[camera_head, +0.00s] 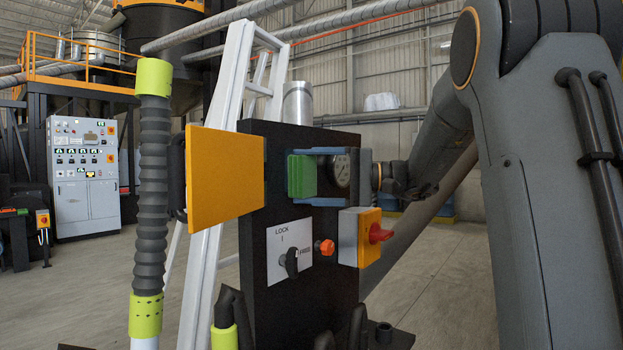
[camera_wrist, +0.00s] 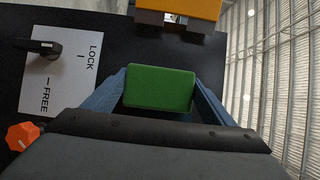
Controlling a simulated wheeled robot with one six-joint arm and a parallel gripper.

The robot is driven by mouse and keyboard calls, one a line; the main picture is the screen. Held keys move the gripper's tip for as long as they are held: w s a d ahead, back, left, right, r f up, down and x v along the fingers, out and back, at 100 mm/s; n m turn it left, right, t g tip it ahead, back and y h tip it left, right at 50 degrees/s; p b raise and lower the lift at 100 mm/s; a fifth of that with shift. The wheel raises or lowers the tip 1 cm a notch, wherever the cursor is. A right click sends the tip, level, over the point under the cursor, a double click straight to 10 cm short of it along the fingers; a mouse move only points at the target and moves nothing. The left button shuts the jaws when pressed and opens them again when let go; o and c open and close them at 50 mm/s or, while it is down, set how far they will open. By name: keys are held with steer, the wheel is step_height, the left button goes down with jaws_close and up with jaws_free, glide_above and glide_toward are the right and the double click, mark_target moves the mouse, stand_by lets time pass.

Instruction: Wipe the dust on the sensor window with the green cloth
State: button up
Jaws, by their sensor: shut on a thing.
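My gripper (camera_head: 316,177) is shut on the green cloth (camera_head: 302,175), which looks like a thick block-shaped pad. In the wrist view the cloth (camera_wrist: 160,88) sits between the two blue-grey fingers, in front of the black panel (camera_head: 285,290). I cannot tell whether it touches the panel. A round dial-like face (camera_head: 341,170) shows between the fingers, right of the cloth, partly hidden. I cannot tell whether it is the sensor window. No dust can be made out.
An orange flap (camera_head: 225,178) with a dark handle stands out left of the cloth. Below are the LOCK/FREE plate (camera_head: 289,252) with a black knob, an orange knob (camera_head: 325,247) and a yellow box (camera_head: 349,238) with a red switch. A ribbed hose (camera_head: 152,190) stands at left.

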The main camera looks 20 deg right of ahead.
steer(key=shift+s+a+b, duration=0.2)
steer(key=shift+s+a, duration=0.3)
steer(key=shift+a, duration=0.15)
steer(key=shift+s+a+b, duration=0.2)
steer(key=shift+s+a, duration=0.25)
steer(key=shift+a, duration=0.2)
steer(key=shift+d+r+p, duration=0.1)
steer(key=shift+r+p, duration=0.75)
steer(key=shift+r, duration=0.6)
steer(key=shift+w+d, duration=0.75)
steer(key=shift+d, duration=0.2)
steer(key=shift+w+d, duration=0.8)
steer(key=shift+d, duration=0.3)
steer(key=shift+w+d, duration=0.8)
steer(key=shift+d, duration=0.25)
steer(key=shift+w+d, duration=0.8)
steer(key=shift+d, duration=0.3)
steer(key=shift+s+a+b, duration=0.45)
steer(key=shift+s+a, duration=0.6)
steer(key=shift+a, duration=0.4)
steer(key=shift+s+a+b, duration=0.5)
steer(key=shift+s+a, duration=0.55)
steer(key=shift+a, duration=0.35)
steer(key=shift+s+a+b, duration=0.45)
steer(key=shift+s+a, duration=0.6)
steer(key=shift+a, duration=0.4)
